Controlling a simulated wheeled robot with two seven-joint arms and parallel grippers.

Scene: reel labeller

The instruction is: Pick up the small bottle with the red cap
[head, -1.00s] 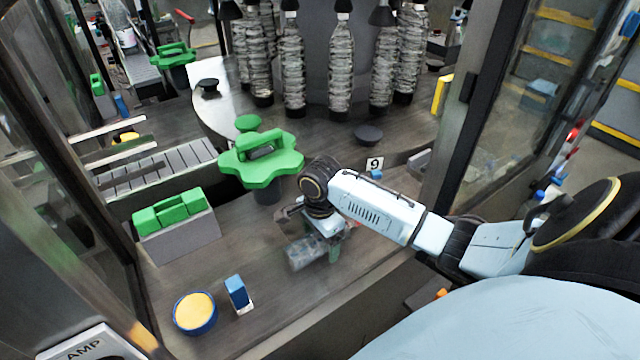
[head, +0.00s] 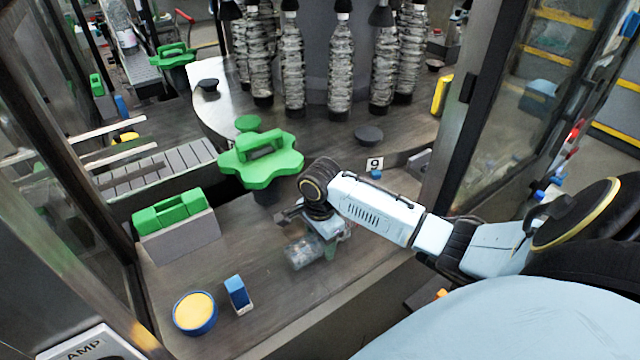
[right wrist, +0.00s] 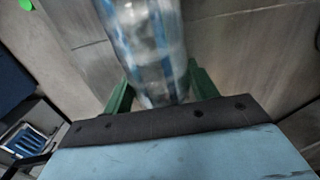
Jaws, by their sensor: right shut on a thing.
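A small clear bottle (head: 303,252) lies on its side at the front of the dark worktop (head: 275,300). It also shows in the right wrist view (right wrist: 150,42), clear with blue stripes, between the green fingers. No red cap is visible on it; its upper end runs out of the wrist picture. My right gripper (head: 331,248) is shut on the bottle, with the wrist above it hiding part of it in the head view. I cannot tell whether the bottle touches the worktop. My left gripper is not in view.
A blue-rimmed yellow disc (head: 194,312) and a blue-and-white block (head: 238,294) lie front left. A grey box with green pieces (head: 178,238) and a green star-shaped knob (head: 262,168) stand behind. Tall bottles (head: 341,70) ring the carousel. Glass door frames flank the worktop.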

